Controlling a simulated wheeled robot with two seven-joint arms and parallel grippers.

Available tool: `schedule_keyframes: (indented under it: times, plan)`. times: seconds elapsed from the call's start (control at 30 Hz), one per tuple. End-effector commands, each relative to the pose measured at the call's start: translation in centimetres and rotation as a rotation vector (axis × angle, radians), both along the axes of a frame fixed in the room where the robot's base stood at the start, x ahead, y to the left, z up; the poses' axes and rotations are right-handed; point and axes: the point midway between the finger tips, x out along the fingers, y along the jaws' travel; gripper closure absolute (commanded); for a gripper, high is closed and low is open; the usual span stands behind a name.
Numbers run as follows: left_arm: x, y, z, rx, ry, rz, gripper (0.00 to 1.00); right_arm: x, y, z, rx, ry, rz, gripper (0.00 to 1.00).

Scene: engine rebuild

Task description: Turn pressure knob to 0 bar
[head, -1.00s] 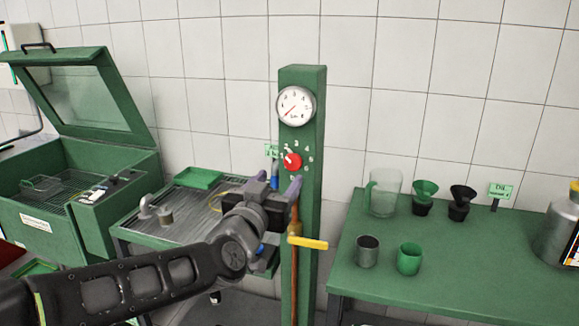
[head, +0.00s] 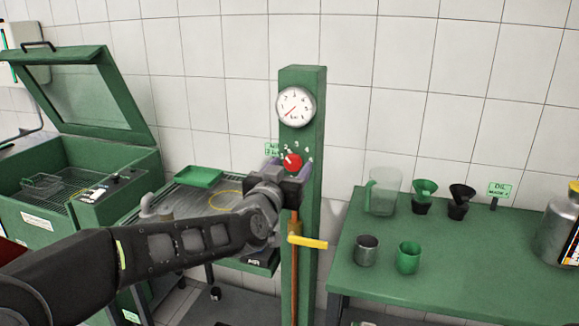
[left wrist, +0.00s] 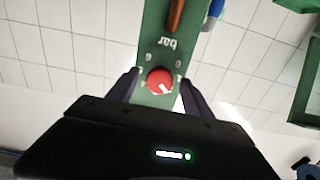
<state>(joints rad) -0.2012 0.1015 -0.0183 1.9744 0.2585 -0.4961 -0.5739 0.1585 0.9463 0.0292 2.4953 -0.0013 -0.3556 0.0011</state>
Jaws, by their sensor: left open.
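The red pressure knob (head: 292,162) sits on the front of the green post, below the round white gauge (head: 296,105). The gauge's red needle points to the lower left. My left gripper (head: 290,172) is open, its fingertips just below and to either side of the knob. In the left wrist view the knob (left wrist: 160,80) lies between the two open fingers (left wrist: 158,88), with a gap on each side. Its white mark points to the lower right in that upside-down view. Numbers and the word "bar" surround it. My right gripper is not in view.
A yellow lever (head: 308,242) on a copper pipe sticks out below the knob. A green table (head: 450,250) with cups, a jug and funnels stands right. A green-lidded washer (head: 75,170) and a tray bench (head: 190,205) stand left.

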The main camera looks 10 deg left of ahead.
Motion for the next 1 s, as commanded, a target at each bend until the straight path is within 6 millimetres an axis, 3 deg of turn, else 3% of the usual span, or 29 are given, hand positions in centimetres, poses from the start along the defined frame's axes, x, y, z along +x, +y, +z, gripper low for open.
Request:
schedule_keyframes:
  times: [0.23, 0.9, 1.0]
  plan:
    - [0.03, 0.03, 0.00, -0.001, 0.000, 0.000, 0.43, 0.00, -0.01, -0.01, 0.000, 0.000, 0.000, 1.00]
    - [0.00, 0.02, 0.01, -0.001, 0.000, 0.000, 0.97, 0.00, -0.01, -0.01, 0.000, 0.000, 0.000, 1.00]
    - [0.00, 0.02, 0.01, -0.001, 0.000, 0.000, 1.00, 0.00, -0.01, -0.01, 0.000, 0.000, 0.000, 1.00]
